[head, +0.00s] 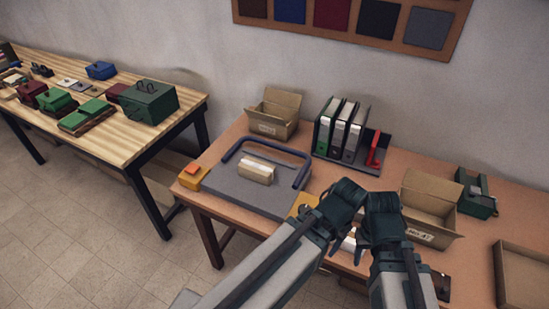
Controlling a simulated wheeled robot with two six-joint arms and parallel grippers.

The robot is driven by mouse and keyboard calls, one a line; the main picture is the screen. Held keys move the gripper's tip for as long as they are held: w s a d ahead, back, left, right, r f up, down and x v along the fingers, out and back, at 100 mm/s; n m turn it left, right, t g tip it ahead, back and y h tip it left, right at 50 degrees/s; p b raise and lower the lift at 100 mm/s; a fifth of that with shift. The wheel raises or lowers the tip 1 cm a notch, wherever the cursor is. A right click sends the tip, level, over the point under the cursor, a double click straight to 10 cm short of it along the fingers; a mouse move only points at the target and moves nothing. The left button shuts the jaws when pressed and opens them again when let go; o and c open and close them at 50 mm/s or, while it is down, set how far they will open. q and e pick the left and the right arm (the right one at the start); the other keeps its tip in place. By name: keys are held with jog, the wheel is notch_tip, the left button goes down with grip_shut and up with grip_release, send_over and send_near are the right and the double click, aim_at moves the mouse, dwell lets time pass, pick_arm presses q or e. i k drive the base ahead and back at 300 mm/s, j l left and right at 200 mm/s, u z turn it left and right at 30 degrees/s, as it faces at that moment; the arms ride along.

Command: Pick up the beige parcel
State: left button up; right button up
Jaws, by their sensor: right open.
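The beige parcel (257,170) is a small box with a paler strip on it. It lies on a flat grey platform (231,189) with a dark blue bent rail along its far and right sides. My right gripper (383,212) is open, to the right of the parcel and nearer to me, apart from it. My left arm comes in from the lower left and ends beside the right one. Its fingers cannot be made out.
An open cardboard box (274,114) stands behind the platform. Binders (342,130) in a dark holder stand at the back. Another open box (430,207) and a green case (477,196) are at right. A wooden table (103,141) with green boxes stands at left.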

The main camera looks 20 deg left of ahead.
aim_at(262, 173)
jog(key=j+z, duration=0.2)
jog(key=z, duration=0.3)
jog(key=k+j+z, duration=0.2)
jog(key=j, duration=0.15)
jog(key=j+z, duration=0.15)
jog(key=j, duration=0.2)
jog(key=k+j+z, duration=0.2)
jog(key=k+j, duration=0.25)
jog(key=j, duration=0.2)
jog(key=k+j+z, duration=0.1)
jog(key=j, duration=0.35)
jog(key=k+j, duration=0.6)
jog(key=j, duration=0.25)
jog(key=i+j, duration=0.1)
jog(key=i, duration=0.3)
jog(key=z, duration=0.05)
